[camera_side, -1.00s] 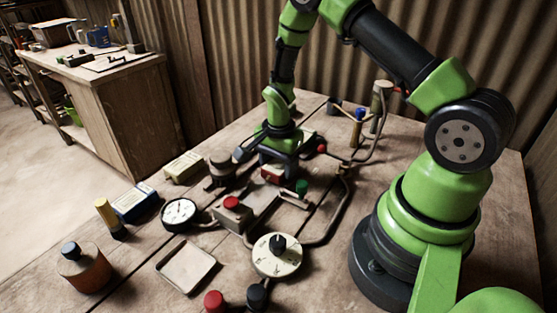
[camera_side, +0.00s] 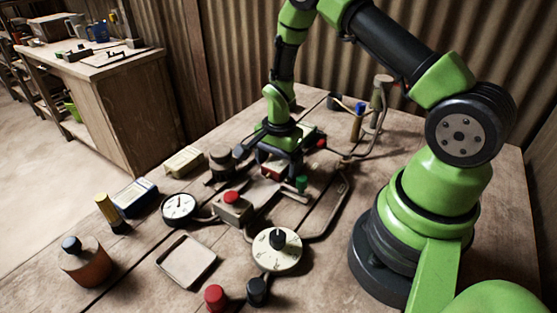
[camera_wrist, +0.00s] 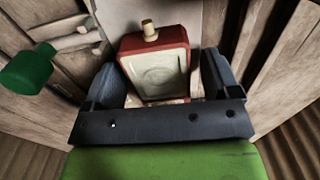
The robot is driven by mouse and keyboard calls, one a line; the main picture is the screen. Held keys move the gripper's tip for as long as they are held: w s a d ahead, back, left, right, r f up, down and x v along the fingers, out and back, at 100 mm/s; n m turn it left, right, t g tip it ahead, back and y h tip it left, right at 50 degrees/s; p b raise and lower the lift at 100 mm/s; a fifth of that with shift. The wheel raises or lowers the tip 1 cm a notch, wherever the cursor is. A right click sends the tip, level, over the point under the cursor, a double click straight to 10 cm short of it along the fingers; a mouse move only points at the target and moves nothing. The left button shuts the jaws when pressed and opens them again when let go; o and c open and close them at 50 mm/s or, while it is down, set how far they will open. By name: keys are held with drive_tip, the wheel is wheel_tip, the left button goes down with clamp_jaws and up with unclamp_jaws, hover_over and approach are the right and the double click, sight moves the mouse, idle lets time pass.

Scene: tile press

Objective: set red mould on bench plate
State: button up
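The red mould (camera_wrist: 155,65) has a pale face with a round recess and a small tan knob at its far end. In the wrist view it lies between the two dark fingers of my gripper (camera_wrist: 165,85), slightly turned, with a narrow gap showing at the right finger. The gripper looks open around it. In the side view my gripper (camera_side: 280,165) is low over the mould (camera_side: 270,173) and partly hides it. The grey bench plate (camera_side: 264,193) extends from under the mould; it also shows in the wrist view (camera_wrist: 120,18). Contact between mould and plate is unclear.
A red-buttoned box (camera_side: 233,209), a green knob (camera_side: 301,184) and a dial (camera_side: 276,250) stand close to the plate. A round gauge (camera_side: 178,208), a shallow tray (camera_side: 186,262) and a bottle (camera_side: 87,264) lie nearer the front left. Hoses run on the right.

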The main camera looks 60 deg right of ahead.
wheel_tip(320, 180, up, 10)
drive_tip(key=shift+r, duration=0.1)
drive_tip(key=s+a+r+n+t, duration=0.2)
drive_tip(key=s+a+r+n, duration=0.2)
drive_tip(key=r, duration=0.5)
drive_tip(key=s+a+r+n+t, duration=0.3)
drive_tip(key=r+n, duration=0.1)
drive_tip(key=r, duration=0.4)
drive_tip(key=s+a+r+n+t+y, duration=0.1)
drive_tip(key=s+a+n, duration=0.1)
drive_tip(key=s+n, duration=0.1)
drive_tip(key=s+a+r+n+t+y, duration=0.1)
drive_tip(key=s+r+n, duration=0.1)
drive_tip(key=s, duration=0.3)
drive_tip(key=shift+s+a+r+n, duration=0.25)
drive_tip(key=shift+s+a+n, duration=0.1)
drive_tip(key=shift+n, duration=0.15)
